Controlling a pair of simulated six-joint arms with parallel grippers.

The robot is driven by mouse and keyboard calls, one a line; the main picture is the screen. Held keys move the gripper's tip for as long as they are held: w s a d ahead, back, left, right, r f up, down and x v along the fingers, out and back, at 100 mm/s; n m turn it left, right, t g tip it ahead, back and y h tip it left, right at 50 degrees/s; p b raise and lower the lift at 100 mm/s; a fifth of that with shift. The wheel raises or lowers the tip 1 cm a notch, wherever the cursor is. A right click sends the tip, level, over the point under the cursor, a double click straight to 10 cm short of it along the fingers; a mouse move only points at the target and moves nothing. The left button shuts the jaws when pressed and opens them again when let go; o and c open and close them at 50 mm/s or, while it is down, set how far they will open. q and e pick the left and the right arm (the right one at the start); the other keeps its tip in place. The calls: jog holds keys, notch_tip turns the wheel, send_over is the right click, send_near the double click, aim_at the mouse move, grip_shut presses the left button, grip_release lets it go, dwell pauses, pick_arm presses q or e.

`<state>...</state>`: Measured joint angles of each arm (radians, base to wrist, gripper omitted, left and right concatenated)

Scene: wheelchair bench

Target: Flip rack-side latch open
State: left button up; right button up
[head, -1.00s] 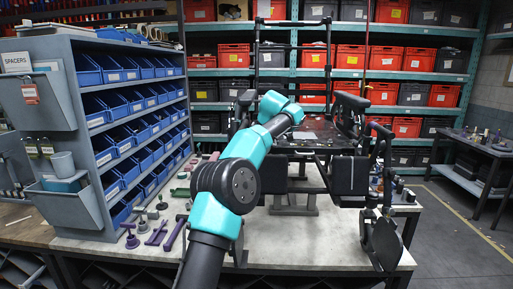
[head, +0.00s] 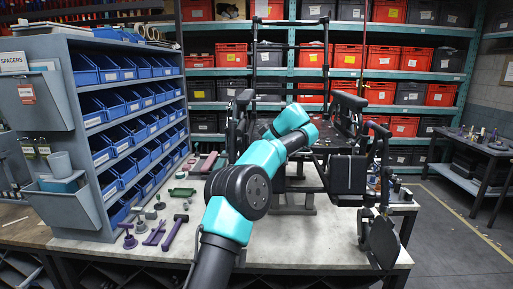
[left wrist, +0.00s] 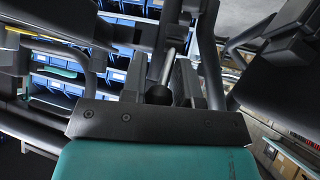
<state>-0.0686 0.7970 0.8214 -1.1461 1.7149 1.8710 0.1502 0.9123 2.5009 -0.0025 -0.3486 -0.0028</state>
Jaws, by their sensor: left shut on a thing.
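The black wheelchair (head: 347,173) stands on the bench, with its seat and frame partly hidden behind my left arm. In the left wrist view, a thin metal lever with a dark round knob (left wrist: 158,95) lies between my left gripper's dark fingers (left wrist: 173,88). It looks like the latch lever. The gripper is shut on it, among the dark tubes of the wheelchair frame. In the head view my left arm reaches to the chair, and its fingers are hidden behind the teal wrist. The latch's exact angle is hard to tell. My right gripper is not in view.
A grey rack of blue bins (head: 118,72) stands at the left of the bench (head: 290,240). Several tools and small parts, including a purple one (head: 174,232), lie between rack and chair. Shelves of red and black crates (head: 400,127) stand behind. A side table (head: 470,142) is at right.

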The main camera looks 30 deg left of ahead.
pick_arm(q)
jog(key=shift+w+d+f+g+y, duration=0.2)
jog(key=shift+d+g+y, duration=0.1)
jog(key=shift+y, duration=0.6)
jog(key=o, duration=0.9)
jog(key=shift+c, duration=0.2)
jog(key=shift+d+r, duration=0.1)
